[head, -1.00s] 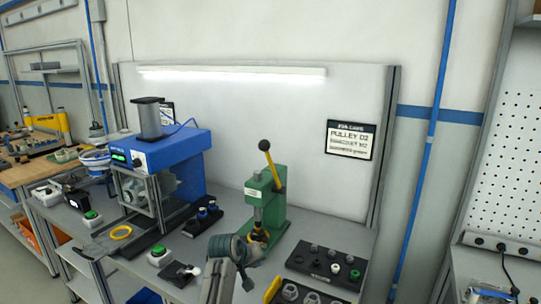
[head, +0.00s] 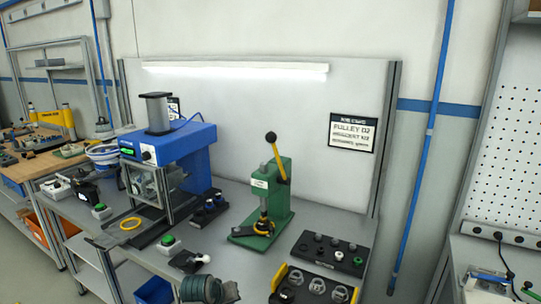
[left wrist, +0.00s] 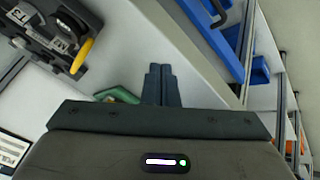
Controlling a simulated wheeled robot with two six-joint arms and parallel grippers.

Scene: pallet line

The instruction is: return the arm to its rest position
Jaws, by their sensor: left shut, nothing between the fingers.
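In the left wrist view my left gripper (left wrist: 160,72) shows its two dark fingers side by side, shut with nothing between them. In the head view only part of my left arm shows at the bottom edge, in front of the bench; its fingers cannot be made out there. The arm is apart from the green lever press (head: 268,200), which stands upright behind it on the bench. A green patch (left wrist: 117,95) shows beside the fingers in the wrist view, mostly hidden by the gripper body. My right gripper is in neither view.
A blue press machine (head: 180,150) stands left on the bench (head: 228,258). A dark tray with several parts (head: 328,255) and a yellow-ended tray (head: 312,287) lie at right. A blue bin (head: 153,291) sits low in front. A button box (head: 168,246) is near the front edge.

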